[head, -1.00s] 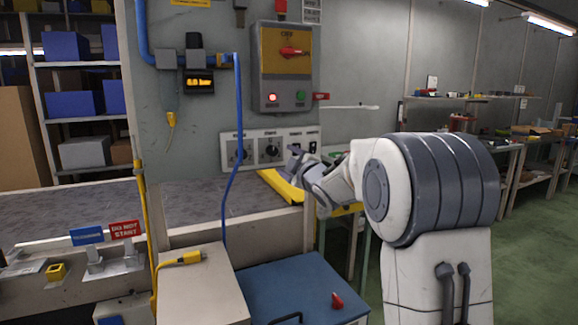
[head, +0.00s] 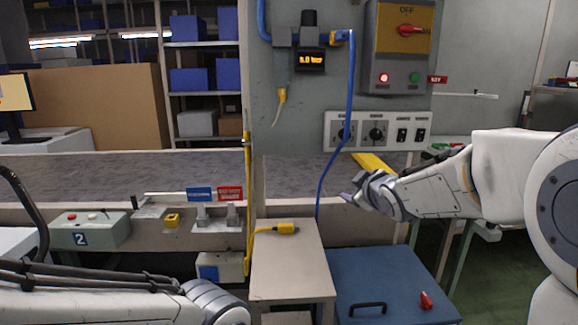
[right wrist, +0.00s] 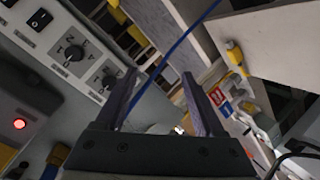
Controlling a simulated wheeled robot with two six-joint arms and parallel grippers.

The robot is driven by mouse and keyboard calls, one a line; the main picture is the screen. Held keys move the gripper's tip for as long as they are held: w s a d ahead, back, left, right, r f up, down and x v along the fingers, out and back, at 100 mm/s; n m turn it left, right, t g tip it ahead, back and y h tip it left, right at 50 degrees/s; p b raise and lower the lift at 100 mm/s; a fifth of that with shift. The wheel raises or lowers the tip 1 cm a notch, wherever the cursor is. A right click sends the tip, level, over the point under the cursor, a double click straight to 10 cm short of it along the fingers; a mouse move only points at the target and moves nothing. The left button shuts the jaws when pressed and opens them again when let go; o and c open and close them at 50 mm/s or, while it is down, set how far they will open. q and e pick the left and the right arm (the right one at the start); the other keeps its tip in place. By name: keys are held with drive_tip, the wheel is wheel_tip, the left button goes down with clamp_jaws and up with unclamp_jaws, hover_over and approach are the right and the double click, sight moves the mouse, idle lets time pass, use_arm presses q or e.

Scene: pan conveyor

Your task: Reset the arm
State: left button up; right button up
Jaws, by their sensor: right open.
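My right arm reaches in from the right edge in the head view. My left arm shows at the lower left of the head view, and its gripper is not visible.
A control box (head: 398,45) with a red lit lamp and a knob strip (head: 378,131) are on the panel. Below are a beige cabinet (head: 288,262) with a yellow connector (head: 286,229), a blue cabinet (head: 375,275) with a red object (head: 426,300), and signs (head: 230,194).

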drive_tip(key=s+a+f+m+g+y, duration=0.1)
drive_tip(key=s+a+f+g, duration=0.4)
drive_tip(key=s, duration=0.5)
drive_tip(key=s+a+f+m+g, duration=0.1)
drive_tip(key=s+a+f+g, duration=0.2)
drive_tip(key=s+a+f, duration=0.55)
drive_tip(key=s+f+g+h, duration=0.1)
drive_tip(key=s+f+g, duration=0.15)
drive_tip(key=s, duration=0.85)
drive_tip(key=s+f+g, duration=0.2)
drive_tip(key=s+g, duration=0.2)
drive_tip(key=s, duration=0.7)
wheel_tip(320, 180, up, 19)
drive_tip(key=w+p, duration=0.1)
drive_tip(key=p, duration=1.7)
drive_tip(key=shift+d+f+t, duration=0.15)
drive_tip(key=shift+d+t, duration=0.1)
drive_tip(key=shift+t, duration=0.1)
